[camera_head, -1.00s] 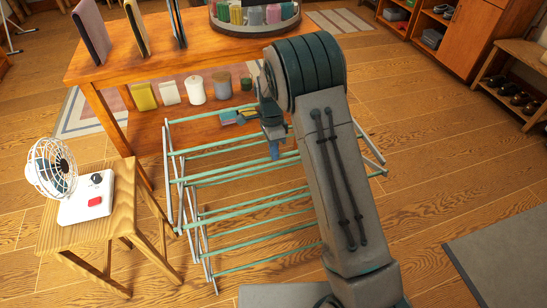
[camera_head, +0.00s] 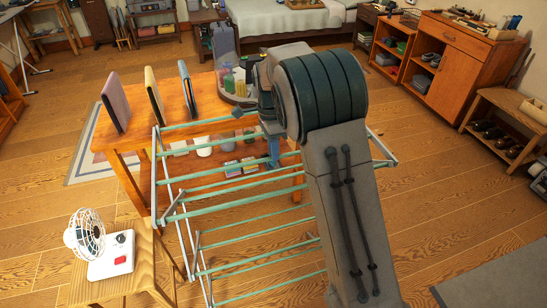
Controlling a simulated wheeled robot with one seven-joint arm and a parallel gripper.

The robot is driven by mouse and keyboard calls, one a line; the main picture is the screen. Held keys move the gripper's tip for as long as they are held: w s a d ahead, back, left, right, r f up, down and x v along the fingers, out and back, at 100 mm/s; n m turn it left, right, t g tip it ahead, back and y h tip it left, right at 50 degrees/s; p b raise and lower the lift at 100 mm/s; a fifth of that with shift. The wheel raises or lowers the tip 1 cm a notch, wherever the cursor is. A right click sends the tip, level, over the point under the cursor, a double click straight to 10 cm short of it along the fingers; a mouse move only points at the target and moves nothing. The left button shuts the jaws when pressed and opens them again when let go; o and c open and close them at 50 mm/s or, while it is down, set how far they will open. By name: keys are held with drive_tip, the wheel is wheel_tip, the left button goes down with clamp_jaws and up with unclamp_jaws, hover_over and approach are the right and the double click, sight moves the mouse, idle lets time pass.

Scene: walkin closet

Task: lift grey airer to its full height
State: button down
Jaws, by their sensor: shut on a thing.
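The grey airer (camera_head: 186,216) stands on the wooden floor in the middle of the view, with pale green rails across a grey frame. Its upper rails now reach in front of the wooden table. My gripper (camera_head: 271,160) is at the airer's upper rails, right of the middle, shut on the airer. My arm hides the airer's right part and most of the gripper, so the exact contact is not clear.
A wooden table (camera_head: 112,139) with upright books (camera_head: 154,96) and a container (camera_head: 240,90) stands close behind the airer. A stool (camera_head: 142,265) with a white fan (camera_head: 100,245) is at the left front. Shelving (camera_head: 449,62) and a shoe bench (camera_head: 498,122) stand at the right.

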wheel_tip(320, 180, up, 6)
drive_tip(key=p, duration=0.2)
drive_tip(key=shift+r+p, duration=0.25)
drive_tip(key=shift+p, duration=0.1)
drive_tip(key=c, duration=1.5)
unclamp_jaws()
drive_tip(key=shift+f, duration=0.1)
drive_tip(key=w+r, duration=0.1)
drive_tip(key=r, duration=0.8)
drive_tip(key=w+r, duration=0.1)
drive_tip(key=r, duration=0.3)
drive_tip(key=shift+w+a+r, duration=0.3)
drive_tip(key=shift+a, duration=0.05)
